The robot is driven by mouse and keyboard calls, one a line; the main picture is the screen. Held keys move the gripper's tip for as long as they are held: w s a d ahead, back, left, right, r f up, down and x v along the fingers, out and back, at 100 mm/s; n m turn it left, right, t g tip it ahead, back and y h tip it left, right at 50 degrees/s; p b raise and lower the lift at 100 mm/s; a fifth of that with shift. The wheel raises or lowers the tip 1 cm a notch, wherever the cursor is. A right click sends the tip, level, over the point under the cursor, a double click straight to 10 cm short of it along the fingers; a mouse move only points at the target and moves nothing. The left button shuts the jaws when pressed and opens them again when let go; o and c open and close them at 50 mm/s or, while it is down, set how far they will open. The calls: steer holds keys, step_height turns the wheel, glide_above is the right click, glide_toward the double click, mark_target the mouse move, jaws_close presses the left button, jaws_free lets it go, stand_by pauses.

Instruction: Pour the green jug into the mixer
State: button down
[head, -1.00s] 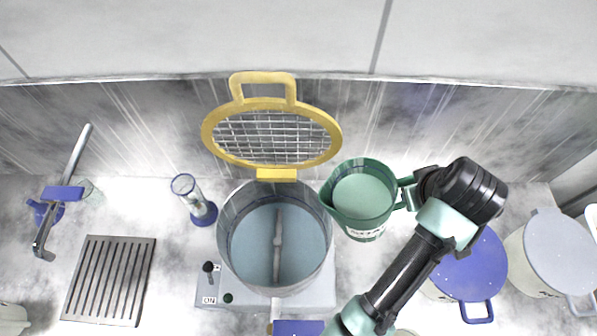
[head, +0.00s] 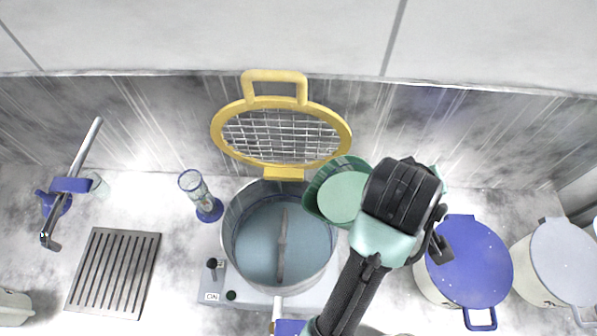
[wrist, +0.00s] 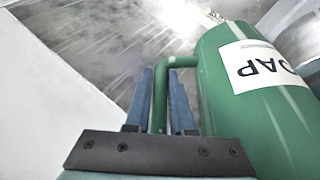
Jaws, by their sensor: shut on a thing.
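The green jug (head: 318,203) is at the right rim of the mixer bowl, with pale green liquid inside; my wrist hides its right side. It looks slightly tilted, but I cannot tell how far. My gripper (wrist: 166,98) is shut on the jug's handle (wrist: 160,95), and the jug (wrist: 245,100) with its SOAP label fills the right of the wrist view. The mixer (head: 228,240) is an open grey metal bowl with a paddle (head: 282,245) and grey-blue contents. Its yellow mesh lid (head: 281,133) stands raised behind the bowl. No stream shows.
A blue-lidded pot (head: 470,262) and a grey-lidded pot (head: 565,258) stand at the right. Left of the mixer are a glass cylinder on a blue base (head: 196,190), a slotted grate (head: 114,272) and a blue clamp stand (head: 70,184). A wall rises behind the counter.

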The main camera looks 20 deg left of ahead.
steer(key=shift+s+a+r+n+t+h, duration=0.2)
steer(key=shift+a+r+t+h, duration=0.1)
steer(key=shift+a+r+h, duration=0.15)
steer(key=shift+s+a+r+n+t+h, duration=0.1)
steer(key=shift+s+a+r+t+h, duration=0.05)
steer(key=shift+a+r+t+h, duration=0.3)
steer(key=shift+r, duration=0.25)
steer(key=shift+s+a+r+n+t+h+b, duration=0.35)
steer(key=shift+a+r+t+h+b, duration=0.45)
steer(key=shift+b, duration=1.4)
stand_by(0.7)
